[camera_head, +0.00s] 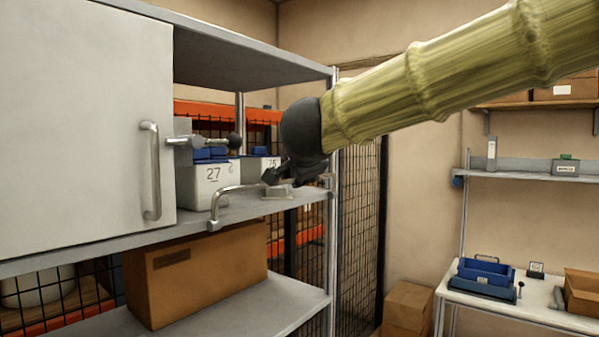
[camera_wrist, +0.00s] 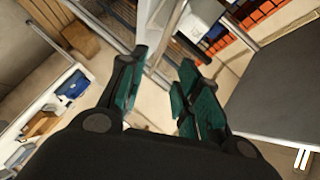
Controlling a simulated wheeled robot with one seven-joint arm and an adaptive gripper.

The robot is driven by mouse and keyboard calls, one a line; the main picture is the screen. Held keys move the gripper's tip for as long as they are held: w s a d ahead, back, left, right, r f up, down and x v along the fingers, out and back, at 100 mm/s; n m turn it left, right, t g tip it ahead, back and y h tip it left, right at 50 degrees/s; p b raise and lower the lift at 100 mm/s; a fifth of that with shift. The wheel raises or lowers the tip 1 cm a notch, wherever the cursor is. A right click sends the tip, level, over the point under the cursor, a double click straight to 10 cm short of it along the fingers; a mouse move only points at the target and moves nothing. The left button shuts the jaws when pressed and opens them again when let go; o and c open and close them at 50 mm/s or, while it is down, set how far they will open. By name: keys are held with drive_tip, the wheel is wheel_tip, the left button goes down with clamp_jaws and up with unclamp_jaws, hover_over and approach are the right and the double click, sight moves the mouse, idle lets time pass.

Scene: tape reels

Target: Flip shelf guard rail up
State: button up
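The guard rail (camera_head: 236,188) is a bent metal bar on the front edge of the middle shelf (camera_head: 255,206). Its near end meets a bracket at the shelf edge, rises, then bends away to the right toward my gripper (camera_head: 277,176). My arm and gripper hide its far part. In the wrist view my gripper (camera_wrist: 162,85) is open, its green-padded fingers spread apart. Pale metal bars and shelf framing show between and beyond the fingers. I cannot tell whether either finger touches the rail.
White bins (camera_head: 207,186) with blue contents stand on the shelf behind the rail. A grey door (camera_head: 80,130) with a handle covers the left side. A cardboard box (camera_head: 200,270) sits on the lower shelf.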

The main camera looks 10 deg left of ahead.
drive_tip(key=shift+w, duration=0.1)
drive_tip(key=c, duration=0.5)
drive_tip(key=shift+w+d+n, duration=0.15)
drive_tip(key=shift+d+n, duration=0.1)
drive_tip(key=shift+n, duration=0.05)
clamp_jaws()
drive_tip(key=w+d+r+n+t+y+b, duration=0.1)
drive_tip(key=w+d+r+n+t+b, duration=0.1)
drive_tip(key=w+d+n+t+b, duration=0.3)
drive_tip(key=m+g+y+b, duration=0.8)
drive_tip(key=m+y, duration=0.7)
drive_tip(key=m, duration=2.1)
approach(288, 183)
drive_tip(key=p+x, duration=0.2)
drive_tip(key=p, duration=0.1)
drive_tip(key=p+x, duration=0.3)
drive_tip(key=shift+r+p, duration=0.3)
drive_tip(key=shift+p, duration=0.05)
drive_tip(key=shift+p+x, duration=0.6)
drive_tip(key=shift+x, duration=0.4)
